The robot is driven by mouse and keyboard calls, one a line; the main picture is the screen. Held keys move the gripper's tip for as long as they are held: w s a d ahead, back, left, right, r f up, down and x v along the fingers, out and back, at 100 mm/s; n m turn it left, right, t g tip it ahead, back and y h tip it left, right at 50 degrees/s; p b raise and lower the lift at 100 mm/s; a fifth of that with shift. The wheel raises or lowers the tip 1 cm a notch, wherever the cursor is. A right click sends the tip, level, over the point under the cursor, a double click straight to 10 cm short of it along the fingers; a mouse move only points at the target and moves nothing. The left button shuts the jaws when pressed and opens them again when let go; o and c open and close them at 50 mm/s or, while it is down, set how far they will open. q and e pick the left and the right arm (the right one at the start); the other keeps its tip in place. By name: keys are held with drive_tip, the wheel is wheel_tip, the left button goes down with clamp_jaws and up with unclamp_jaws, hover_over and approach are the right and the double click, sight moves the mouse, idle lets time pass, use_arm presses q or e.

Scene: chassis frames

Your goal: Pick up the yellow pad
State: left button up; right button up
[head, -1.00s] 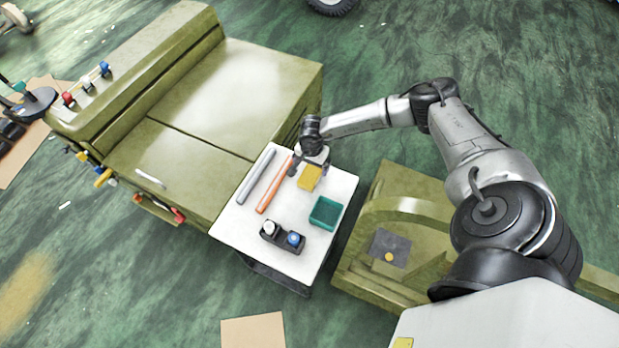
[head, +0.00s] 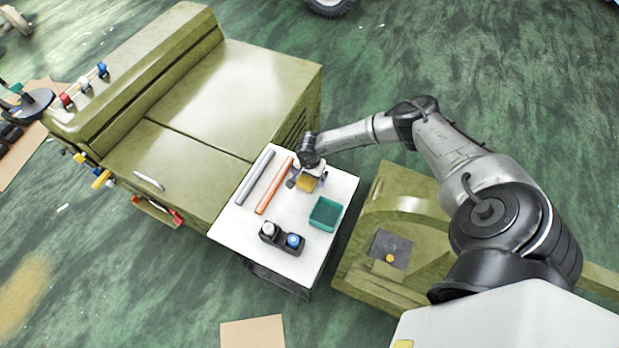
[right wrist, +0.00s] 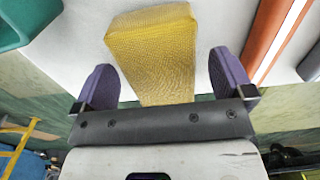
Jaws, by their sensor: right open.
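The yellow pad (head: 306,184) lies on the white table (head: 335,256), partly hidden by my right gripper in the head view. In the right wrist view the pad (right wrist: 155,50) is a mesh-textured yellow block. My right gripper (head: 305,180) is over the pad. In the right wrist view its two purple fingers (right wrist: 163,80) are apart, one on each side of the pad's near end, with a gap on both sides. My left gripper is not in view.
An orange bar (head: 274,186) and a grey bar (head: 256,177) lie left of the pad. A teal tray (head: 325,213) stands to its lower right. A black holder (head: 282,238) with white- and blue-topped items is nearer the front. An olive cabinet (head: 240,95) adjoins the table.

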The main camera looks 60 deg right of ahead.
drive_tip(key=c, duration=1)
drive_tip(key=shift+r, duration=0.1)
drive_tip(key=shift+r, duration=0.6)
wheel_tip(320, 180, up, 3)
drive_tip(key=shift+p, duration=0.4)
drive_tip(key=s+d+r, duration=0.1)
drive_tip(key=s+r, duration=0.1)
drive_tip(key=s, duration=0.1)
drive_tip(key=s+d+r, duration=0.1)
drive_tip(key=s+r, duration=0.1)
drive_tip(key=s, duration=0.2)
drive_tip(key=s+d+r+p, duration=0.1)
drive_tip(key=s+r, duration=0.1)
drive_tip(key=s, duration=0.2)
drive_tip(key=shift+d+r, duration=0.3)
